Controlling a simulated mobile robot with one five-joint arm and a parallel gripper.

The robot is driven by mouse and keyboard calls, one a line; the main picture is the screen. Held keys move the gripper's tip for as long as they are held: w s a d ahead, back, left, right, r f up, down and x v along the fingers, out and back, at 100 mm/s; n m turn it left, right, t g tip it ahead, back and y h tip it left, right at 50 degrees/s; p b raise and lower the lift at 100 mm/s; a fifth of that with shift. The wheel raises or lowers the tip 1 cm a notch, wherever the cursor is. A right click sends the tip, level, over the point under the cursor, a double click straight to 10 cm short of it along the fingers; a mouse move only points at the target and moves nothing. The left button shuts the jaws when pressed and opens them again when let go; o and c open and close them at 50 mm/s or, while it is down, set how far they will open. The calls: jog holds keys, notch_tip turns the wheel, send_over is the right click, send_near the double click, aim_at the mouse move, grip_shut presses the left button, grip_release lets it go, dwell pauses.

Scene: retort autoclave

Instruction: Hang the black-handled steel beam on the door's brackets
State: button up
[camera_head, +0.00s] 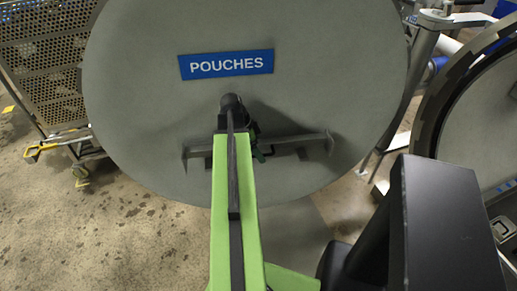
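The door (140,90) is a large round grey disc with a blue POUCHES sign (226,64). A grey steel beam (300,139) with upturned ends lies nearly level across the lower part of the door face, its right end slightly higher. My arm hides its middle. My gripper (258,146) is at the beam's middle, mostly hidden behind my green arm. Dark parts there may be the black handle or my fingers. I cannot tell whether the gripper holds the beam, or whether the beam touches the door. I cannot make out the brackets separately.
A perforated metal cart (45,55) on wheels stands at the left. The round vessel opening (485,120) is at the right, beside a metal post and pipes (425,50). The stained concrete floor (120,235) is free at the lower left.

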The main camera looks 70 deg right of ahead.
notch_tip(320, 180, down, 7)
jog(key=b, duration=0.6)
jog(key=shift+r, duration=0.2)
dwell(0.6)
jog(key=o, duration=2.1)
jog(key=shift+w+r, duration=0.1)
jog(key=shift+r, duration=0.05)
jog(key=p+v, duration=0.7)
jog(key=shift+r, duration=0.35)
jog(key=shift+a, duration=0.1)
